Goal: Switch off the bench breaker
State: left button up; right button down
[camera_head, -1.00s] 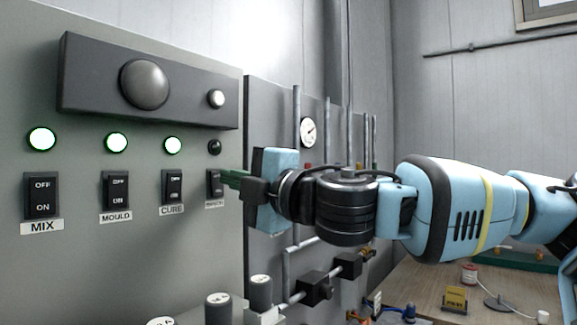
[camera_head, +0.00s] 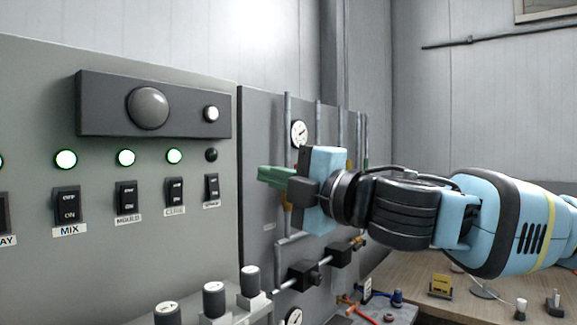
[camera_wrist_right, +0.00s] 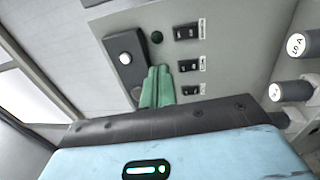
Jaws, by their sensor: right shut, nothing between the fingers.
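A grey panel (camera_head: 120,220) carries a row of black rocker switches. MIX (camera_head: 67,205), MOULD (camera_head: 126,196) and CURE (camera_head: 174,192) have lit green lamps above them. The rightmost switch (camera_head: 212,188) has a label too small to read, and its lamp (camera_head: 211,155) is dark. I cannot tell for sure which switch is the bench breaker. My right gripper (camera_head: 266,175) is shut and empty, its green fingers to the right of the rightmost switch and apart from it. The fingers also show in the right wrist view (camera_wrist_right: 157,88), with the panel beyond. My left gripper is out of view.
A dark box with a round dome (camera_head: 148,108) and a white knob (camera_head: 211,113) is mounted above the switches. Black-capped knobs (camera_head: 214,300) stick out below. Pipes and a gauge (camera_head: 299,134) stand behind the gripper. A wooden bench (camera_head: 460,308) holds small items at the right.

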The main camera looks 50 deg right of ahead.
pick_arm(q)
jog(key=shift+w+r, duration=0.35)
pick_arm(e)
jog(key=shift+s+d+r, duration=0.1)
jog(key=shift+s, duration=0.6)
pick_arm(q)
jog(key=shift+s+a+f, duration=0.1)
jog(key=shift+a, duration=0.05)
